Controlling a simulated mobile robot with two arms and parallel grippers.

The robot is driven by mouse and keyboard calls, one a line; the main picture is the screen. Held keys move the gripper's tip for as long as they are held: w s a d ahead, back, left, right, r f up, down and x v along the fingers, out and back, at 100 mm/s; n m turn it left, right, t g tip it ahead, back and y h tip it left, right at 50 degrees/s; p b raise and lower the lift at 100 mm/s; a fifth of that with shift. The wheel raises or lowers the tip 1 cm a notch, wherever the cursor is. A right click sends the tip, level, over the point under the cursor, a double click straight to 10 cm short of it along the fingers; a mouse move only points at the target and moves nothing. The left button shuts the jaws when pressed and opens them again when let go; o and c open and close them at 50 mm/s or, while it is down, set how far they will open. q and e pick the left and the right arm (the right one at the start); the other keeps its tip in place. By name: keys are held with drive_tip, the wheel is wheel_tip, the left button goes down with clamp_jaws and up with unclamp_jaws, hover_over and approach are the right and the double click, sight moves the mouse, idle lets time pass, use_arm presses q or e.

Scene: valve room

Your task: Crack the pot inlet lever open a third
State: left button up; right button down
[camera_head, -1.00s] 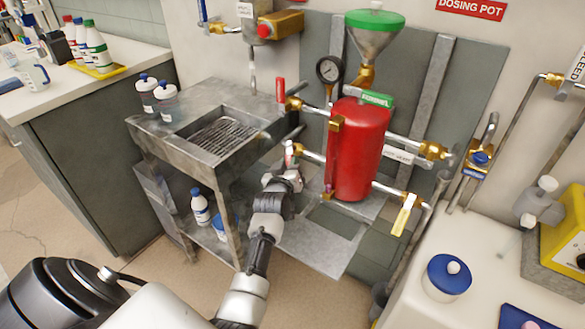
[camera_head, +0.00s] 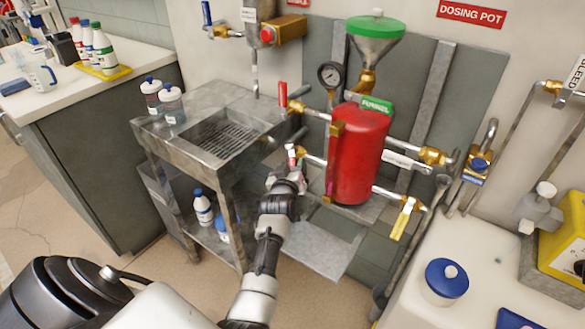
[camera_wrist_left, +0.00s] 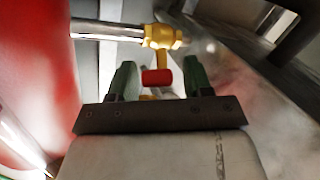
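The red dosing pot (camera_head: 357,155) stands on a grey shelf, topped by a green funnel. On its left, a lower brass valve (camera_head: 304,155) carries a small red-tipped lever (camera_head: 291,153). My left gripper (camera_head: 289,172) is just below that lever. In the left wrist view, the red lever end (camera_wrist_left: 157,77) shows between the two green fingers of the left gripper (camera_wrist_left: 159,80), below a brass valve (camera_wrist_left: 161,37). The fingers stand apart, with gaps beside the lever. A taller red lever (camera_head: 282,95) stands on the upper left pipe. No readable label marks either lever as the inlet. My right gripper is out of view.
A metal sink stand (camera_head: 185,128) with bottles is left of the pot. A pressure gauge (camera_head: 330,74) and pipes crowd close around it. A yellow lever (camera_head: 402,219) hangs at its lower right. A white counter (camera_head: 410,290) is at right.

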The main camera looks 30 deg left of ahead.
use_arm(q)
drive_tip(key=shift+s+d+r+p, duration=0.15)
drive_tip(key=shift+s+p, duration=0.1)
drive_tip(key=shift+p, duration=0.15)
drive_tip(key=p+v, duration=0.7)
drive_tip(key=v, duration=0.3)
drive_tip(key=shift+s+d, duration=0.1)
drive_tip(key=shift+s, duration=0.1)
